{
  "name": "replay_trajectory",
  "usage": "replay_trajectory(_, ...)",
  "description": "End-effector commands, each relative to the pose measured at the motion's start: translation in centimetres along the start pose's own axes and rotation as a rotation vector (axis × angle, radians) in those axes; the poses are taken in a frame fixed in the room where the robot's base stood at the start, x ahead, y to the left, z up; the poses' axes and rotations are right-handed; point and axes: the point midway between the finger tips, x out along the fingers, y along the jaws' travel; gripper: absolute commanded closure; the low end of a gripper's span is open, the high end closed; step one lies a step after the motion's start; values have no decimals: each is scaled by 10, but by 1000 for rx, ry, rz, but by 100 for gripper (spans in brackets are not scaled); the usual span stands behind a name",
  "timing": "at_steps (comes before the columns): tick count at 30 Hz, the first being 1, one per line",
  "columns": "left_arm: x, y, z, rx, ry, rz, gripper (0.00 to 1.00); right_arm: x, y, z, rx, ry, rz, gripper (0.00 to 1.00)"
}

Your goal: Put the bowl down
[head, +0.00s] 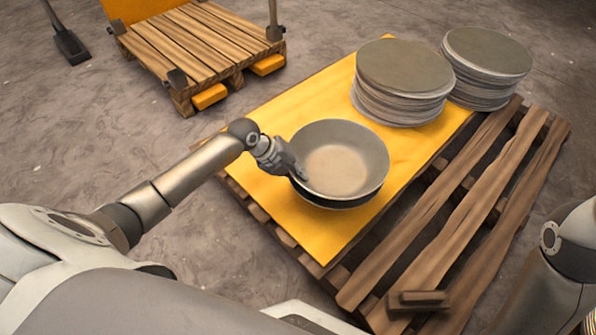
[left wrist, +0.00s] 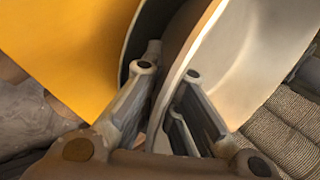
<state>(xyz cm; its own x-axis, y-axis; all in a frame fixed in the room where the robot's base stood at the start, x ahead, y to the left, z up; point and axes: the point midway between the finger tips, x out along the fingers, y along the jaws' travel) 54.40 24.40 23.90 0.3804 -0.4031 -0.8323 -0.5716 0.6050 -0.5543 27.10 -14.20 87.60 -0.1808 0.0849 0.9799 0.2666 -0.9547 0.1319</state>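The bowl (head: 345,165) is a round, wide, grey metal bowl. In the head view it is at the near part of the yellow sheet (head: 283,221), its opening facing up. A dark curved edge shows just under its near rim; I cannot tell if it is a second bowl. My left gripper (head: 297,172) is at the bowl's left rim. In the left wrist view the bowl's wall (left wrist: 262,55) passes between the fingers of my left gripper (left wrist: 168,72), one on each side, closed on it. My right gripper is out of view.
The sheet lies on a slatted wooden pallet (head: 455,215). Another pallet (head: 195,50) stands at the back left. Yellow surface is bare left of the bowl.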

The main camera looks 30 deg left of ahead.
Motion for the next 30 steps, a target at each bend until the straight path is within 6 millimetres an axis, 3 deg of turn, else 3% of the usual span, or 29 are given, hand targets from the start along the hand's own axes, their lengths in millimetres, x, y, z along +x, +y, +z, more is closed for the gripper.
replay_trajectory(14, 9, 4, 0, 0, -1, -4, 100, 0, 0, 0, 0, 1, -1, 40)
replay_trajectory(17, 10, 7, 0, 0, 1, 1, 86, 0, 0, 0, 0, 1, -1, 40)
replay_trajectory(26, 9, 7, 0, -1, 1, 4, 86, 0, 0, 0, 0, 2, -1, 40)
replay_trajectory(30, -2, 0, 0, 1, -1, 1, 86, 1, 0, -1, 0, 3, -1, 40)
